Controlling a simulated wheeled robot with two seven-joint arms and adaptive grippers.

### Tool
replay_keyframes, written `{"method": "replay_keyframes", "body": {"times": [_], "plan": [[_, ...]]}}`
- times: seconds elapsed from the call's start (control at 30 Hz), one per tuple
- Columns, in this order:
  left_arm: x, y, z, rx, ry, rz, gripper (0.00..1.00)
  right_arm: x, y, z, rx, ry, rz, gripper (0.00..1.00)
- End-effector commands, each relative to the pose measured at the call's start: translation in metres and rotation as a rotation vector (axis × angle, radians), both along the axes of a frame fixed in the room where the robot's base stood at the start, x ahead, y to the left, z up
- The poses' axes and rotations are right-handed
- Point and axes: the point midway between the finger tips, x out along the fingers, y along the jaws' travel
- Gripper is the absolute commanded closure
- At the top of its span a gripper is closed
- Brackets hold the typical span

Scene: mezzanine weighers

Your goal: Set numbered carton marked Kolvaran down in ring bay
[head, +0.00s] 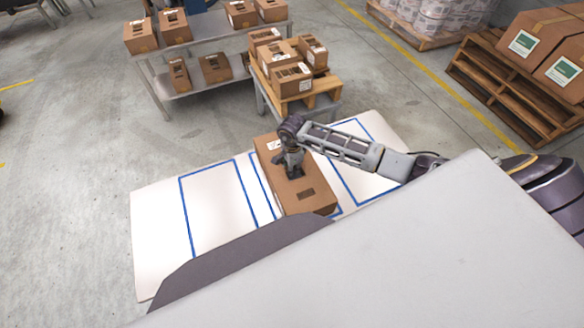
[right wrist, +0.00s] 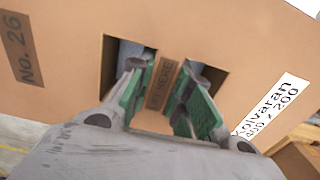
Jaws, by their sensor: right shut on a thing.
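The brown carton (head: 312,200) is above or on the middle blue-outlined bay of the white board in the head view; I cannot tell whether it touches down. In the right wrist view the carton (right wrist: 235,35) shows "No. 26", a white "Kolvaran" label (right wrist: 268,108) and two cut-out openings. My right gripper (head: 292,168) is on its top. Its green-padded fingers (right wrist: 160,95) reach into the openings and are shut on the strip between them. Blue outlines of a left bay (head: 188,215) and a right bay (head: 348,182) show beside the carton. My left gripper is out of view.
The left and right bays look empty. Behind the white board (head: 155,230), a wooden pallet on a stand (head: 322,100) holds several cartons. A grey shelf table (head: 205,48) with more cartons stands back left. Loaded pallets (head: 515,95) stand at right. Open floor lies left.

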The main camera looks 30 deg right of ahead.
Motion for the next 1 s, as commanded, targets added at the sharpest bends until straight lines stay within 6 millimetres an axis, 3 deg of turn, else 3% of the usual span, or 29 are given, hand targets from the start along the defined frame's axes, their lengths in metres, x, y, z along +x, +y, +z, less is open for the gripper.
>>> {"method": "replay_keyframes", "body": {"times": [0.13,0.17,0.37,0.57,0.77,1.0], "plan": [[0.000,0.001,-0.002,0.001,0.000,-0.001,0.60,0.001,0.000,-0.001,0.001,-0.002,0.000,1.00],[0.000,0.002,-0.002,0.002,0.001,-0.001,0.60,0.001,0.000,-0.001,0.001,-0.002,0.000,0.79],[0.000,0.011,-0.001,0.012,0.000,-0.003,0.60,0.001,0.000,-0.001,0.000,-0.001,0.000,0.55],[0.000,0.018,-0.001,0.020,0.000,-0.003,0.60,0.000,0.000,-0.002,0.000,-0.001,0.000,0.55],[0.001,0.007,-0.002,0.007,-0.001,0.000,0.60,0.000,0.000,0.000,-0.001,0.001,0.000,0.55],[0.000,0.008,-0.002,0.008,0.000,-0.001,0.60,0.001,-0.001,0.016,-0.002,-0.002,0.000,0.55]]}}
